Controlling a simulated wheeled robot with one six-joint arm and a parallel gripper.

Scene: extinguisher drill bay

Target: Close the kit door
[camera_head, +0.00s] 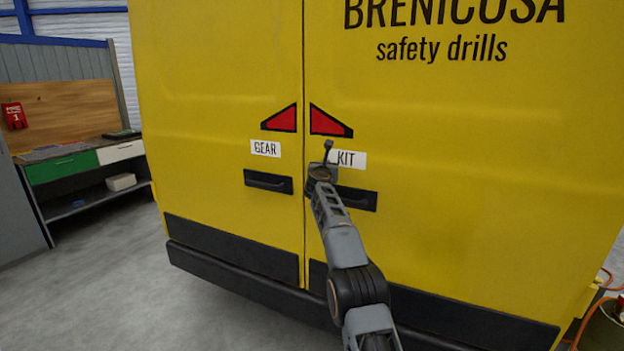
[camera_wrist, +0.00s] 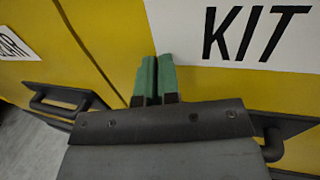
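The kit door (camera_head: 450,130) is the right rear door of a yellow van, with a white KIT label (camera_head: 350,160) and a dark handle (camera_head: 357,198). Only a narrow seam shows between it and the gear door (camera_head: 220,90); it looks level with that door. My gripper (camera_head: 328,148) is in front of the kit door near the seam, beside the label. In the wrist view its green fingertips (camera_wrist: 155,75) are together with nothing between them, left of the KIT label (camera_wrist: 250,35). Contact with the door cannot be told. My arm hides part of the lower door.
The gear door's handle (camera_head: 268,181) is left of the seam. A black bumper (camera_head: 240,265) runs below the doors. A workbench (camera_head: 85,165) stands at the left, with a red box (camera_head: 13,116) on the panel above. An orange cable (camera_head: 592,310) is at the lower right. Grey floor at the left is clear.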

